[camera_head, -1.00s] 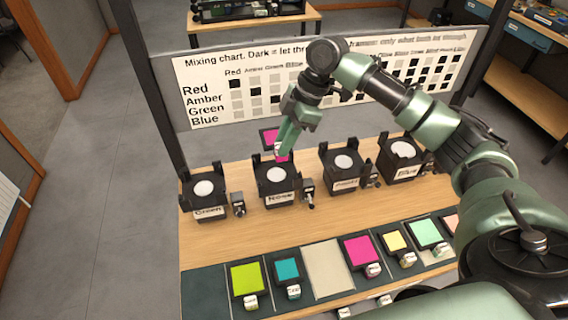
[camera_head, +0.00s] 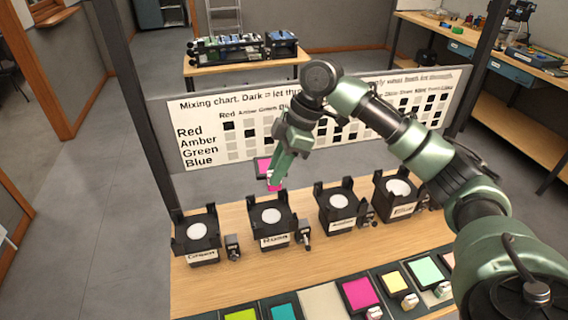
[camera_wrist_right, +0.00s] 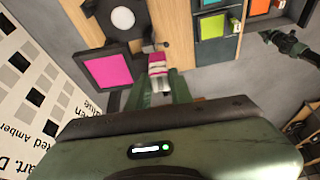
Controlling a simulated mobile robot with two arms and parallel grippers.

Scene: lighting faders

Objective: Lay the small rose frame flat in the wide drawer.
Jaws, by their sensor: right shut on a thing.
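The small rose frame (camera_head: 263,166) is a pink square in a dark border with a pale tagged handle. My right gripper (camera_head: 274,182) is shut on its handle and holds it up above the far edge of the table, behind the lamp labelled Rose. In the right wrist view the frame (camera_wrist_right: 108,70) is to the left of the fingers, and its pink and white handle (camera_wrist_right: 157,66) is between them. Blue drawer fronts (camera_head: 461,49) show under the back right bench; I cannot tell which is the wide drawer. My left gripper (camera_wrist_right: 285,42) seems to show at the right of the wrist view; its jaws are unclear.
Several black lamp holders (camera_head: 271,217) stand in a row on the wooden table. A dark tray (camera_head: 323,299) at the front holds coloured frames, including a larger pink one (camera_head: 359,293). The mixing chart board (camera_head: 205,123) stands behind. Grey floor is clear on the left.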

